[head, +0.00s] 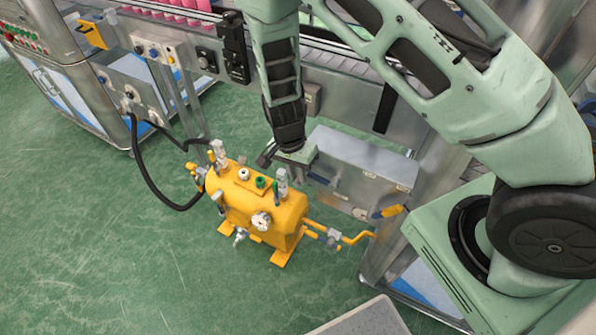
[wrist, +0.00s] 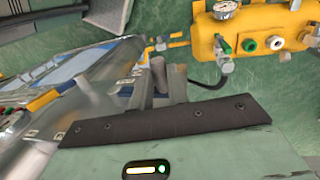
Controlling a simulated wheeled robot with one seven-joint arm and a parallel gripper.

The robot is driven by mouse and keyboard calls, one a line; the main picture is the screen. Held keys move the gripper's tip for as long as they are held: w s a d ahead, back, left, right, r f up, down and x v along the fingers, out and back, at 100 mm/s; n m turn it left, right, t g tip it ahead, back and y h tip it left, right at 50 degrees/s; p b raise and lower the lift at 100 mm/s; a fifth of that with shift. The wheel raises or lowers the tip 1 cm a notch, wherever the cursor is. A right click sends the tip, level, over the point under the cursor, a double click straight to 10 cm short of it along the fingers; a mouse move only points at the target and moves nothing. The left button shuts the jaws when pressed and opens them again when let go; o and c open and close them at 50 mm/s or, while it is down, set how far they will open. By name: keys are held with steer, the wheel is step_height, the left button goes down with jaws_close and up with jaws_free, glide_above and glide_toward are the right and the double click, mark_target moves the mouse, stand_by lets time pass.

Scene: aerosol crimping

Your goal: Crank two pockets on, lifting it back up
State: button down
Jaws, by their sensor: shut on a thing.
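My gripper (head: 265,158) points down beside the grey metal box on the machine's side, above and behind the yellow tank. In the wrist view my gripper (wrist: 164,84) is shut on a short grey rounded handle (wrist: 157,70), which seems to be the crank's. The crank's arm and pivot are hidden, and so is the handle in the head view. The pockets the crank turns cannot be made out.
The yellow tank (head: 240,204) with gauge and valves stands on the green floor close to my gripper. Pink items (head: 165,11) line the conveyor behind. Open floor lies front left.

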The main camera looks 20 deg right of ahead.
steer(key=shift+w+a+f+g+h+p, duration=0.15)
steer(key=shift+f+g+h+p, duration=0.15)
steer(key=shift+f+g+h, duration=0.15)
step_height(320, 180, down, 4)
steer(key=g+h+b, duration=0.2)
steer(key=g+b, duration=0.1)
steer(key=shift+w+f+g, duration=0.15)
steer(key=shift+f+g, duration=0.05)
steer(key=shift+g, duration=0.05)
steer(key=f+b, duration=0.1)
steer(key=f+g+h+b, duration=0.1)
steer(key=s+f+b, duration=0.1)
steer(key=b, duration=0.1)
steer(key=shift+d, duration=0.25)
steer(key=shift+s+f, duration=0.2)
steer(key=c, duration=1.3)
jaws_free()
steer(key=shift+w, duration=0.1)
steer(key=shift+c, duration=0.2)
steer(key=shift+r, duration=0.1)
steer(key=shift+w+r, duration=0.1)
